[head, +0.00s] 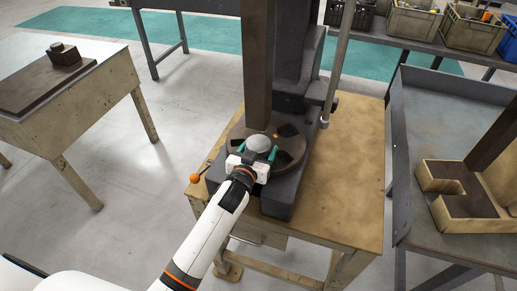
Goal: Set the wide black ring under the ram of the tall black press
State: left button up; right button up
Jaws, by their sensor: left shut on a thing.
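The tall dark press (294,62) stands on a wooden-topped bench, with its long square ram (257,62) reaching down toward a round, slotted dark plate (293,158). My left gripper (259,153) is over the front of this plate, its teal fingers closed on either side of a pale grey, round-topped piece (258,144). The piece shows just in front of and below the ram's lower end. I cannot tell whether it touches the plate. No wide black ring can be made out clearly. My right gripper is out of view.
A small orange-knobbed lever (195,178) sticks out at the bench's left. The wooden bench top (350,185) is clear to the right. A left table (110,57) holds a dark slab. A right grey table (430,115) carries a notched block (462,207). Bins stand behind.

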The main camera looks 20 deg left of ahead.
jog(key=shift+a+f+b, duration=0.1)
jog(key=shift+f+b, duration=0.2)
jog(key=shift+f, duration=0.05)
